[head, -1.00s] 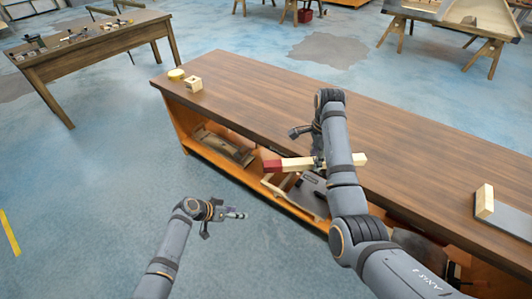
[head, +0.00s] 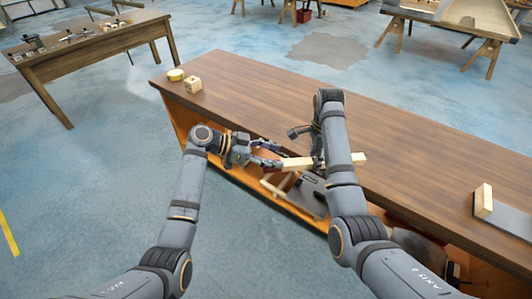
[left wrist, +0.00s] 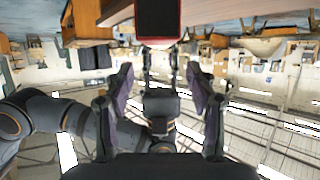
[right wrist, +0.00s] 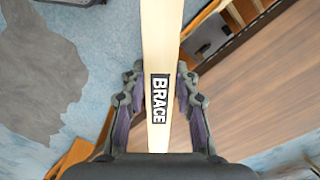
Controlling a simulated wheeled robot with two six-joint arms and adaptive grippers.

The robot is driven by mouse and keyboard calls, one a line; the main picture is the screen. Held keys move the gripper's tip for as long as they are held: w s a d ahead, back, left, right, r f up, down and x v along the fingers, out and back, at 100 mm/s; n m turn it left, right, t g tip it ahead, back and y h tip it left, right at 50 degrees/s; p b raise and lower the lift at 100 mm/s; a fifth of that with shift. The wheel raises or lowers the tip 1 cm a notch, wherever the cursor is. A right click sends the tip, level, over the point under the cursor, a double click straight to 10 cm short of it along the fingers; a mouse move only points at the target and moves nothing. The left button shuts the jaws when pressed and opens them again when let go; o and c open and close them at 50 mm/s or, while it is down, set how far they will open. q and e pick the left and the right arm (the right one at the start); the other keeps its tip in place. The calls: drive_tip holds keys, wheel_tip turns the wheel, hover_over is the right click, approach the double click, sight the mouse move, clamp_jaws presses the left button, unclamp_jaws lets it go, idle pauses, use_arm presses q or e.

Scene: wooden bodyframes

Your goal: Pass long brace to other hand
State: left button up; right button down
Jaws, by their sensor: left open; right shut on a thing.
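The long brace is a pale wooden bar (head: 297,163), held out over the near edge of the workbench. Its label reads BRACE in the right wrist view (right wrist: 158,100). My right gripper (right wrist: 159,80) is shut on it around the middle, and the brace runs between its fingers. My left gripper (head: 274,156) is open at the brace's left end, its fingers partly hiding that end in the head view.
The workbench top (head: 420,140) is mostly clear. A yellow round item (head: 176,75) and a small wooden block (head: 193,84) sit at its far left corner. A grey plate with a wooden block (head: 484,198) lies at right.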

sight(302, 161)
use_arm(q)
drive_tip(key=x, duration=0.9)
drive_tip(key=shift+d+f, duration=0.15)
drive_tip(key=shift+d, duration=0.15)
use_arm(e)
drive_tip(key=shift+d, duration=0.1)
use_arm(q)
clamp_jaws()
use_arm(e)
drive_tip(key=c, duration=0.9)
unclamp_jaws()
drive_tip(key=shift+c, duration=0.2)
